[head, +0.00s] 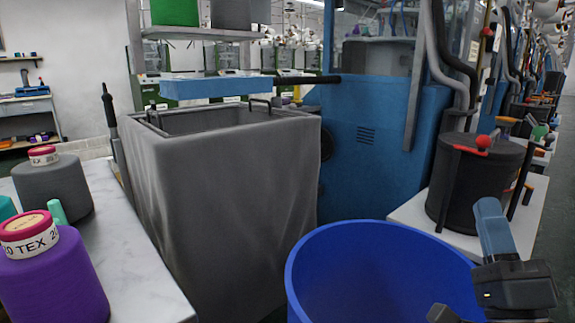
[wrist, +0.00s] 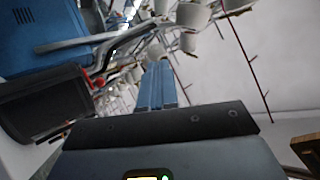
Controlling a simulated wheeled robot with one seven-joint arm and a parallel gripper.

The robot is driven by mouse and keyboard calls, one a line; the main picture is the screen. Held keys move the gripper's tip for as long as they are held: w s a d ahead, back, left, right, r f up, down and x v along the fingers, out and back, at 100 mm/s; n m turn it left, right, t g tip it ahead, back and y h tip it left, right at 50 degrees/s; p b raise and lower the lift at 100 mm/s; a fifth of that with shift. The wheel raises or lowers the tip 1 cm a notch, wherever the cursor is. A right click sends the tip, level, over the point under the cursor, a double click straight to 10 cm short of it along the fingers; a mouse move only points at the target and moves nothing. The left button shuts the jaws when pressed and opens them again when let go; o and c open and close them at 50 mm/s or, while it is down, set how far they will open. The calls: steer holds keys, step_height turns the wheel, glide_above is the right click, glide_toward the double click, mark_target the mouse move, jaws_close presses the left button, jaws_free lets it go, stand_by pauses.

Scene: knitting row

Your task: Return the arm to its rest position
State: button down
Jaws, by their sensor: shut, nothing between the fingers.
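My gripper (head: 488,206) is at the lower right of the head view. Its blue-grey fingers point upward and lie together, with nothing between them. In the wrist view its fingers (wrist: 159,70) also show closed and empty, pointing up toward the machinery and pale ceiling. It stands by the right rim of a large blue bin (head: 330,255) and in front of the white table with a black canister. Part of my arm below it is cut off by the picture edge.
A grey cloth-lined cart (head: 235,180) stands left of the blue bin. A black canister (head: 470,185) with a red knob sits on a white table (head: 408,213). A purple cone (head: 55,285) and a grey cone (head: 52,190) stand on the left table. A blue machine (head: 370,150) rises behind.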

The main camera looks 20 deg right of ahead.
steer(key=s+a+f+n+g+y, duration=0.3)
steer(key=s+a+f+n+y, duration=0.55)
steer(key=f+n, duration=0.4)
steer(key=s+a+f+n+g+y, duration=0.1)
steer(key=s+a+f+n+g, duration=0.25)
steer(key=s, duration=0.45)
steer(key=s+a+f+n+g+y, duration=0.1)
steer(key=s+a+f+n+g, duration=0.3)
steer(key=s, duration=0.4)
step_height(320, 180, down, 10)
steer(key=b, duration=1)
step_height(320, 180, up, 27)
steer(key=p, duration=2.7)
steer(key=shift+a+t, duration=0.4)
steer(key=shift+t, duration=0.05)
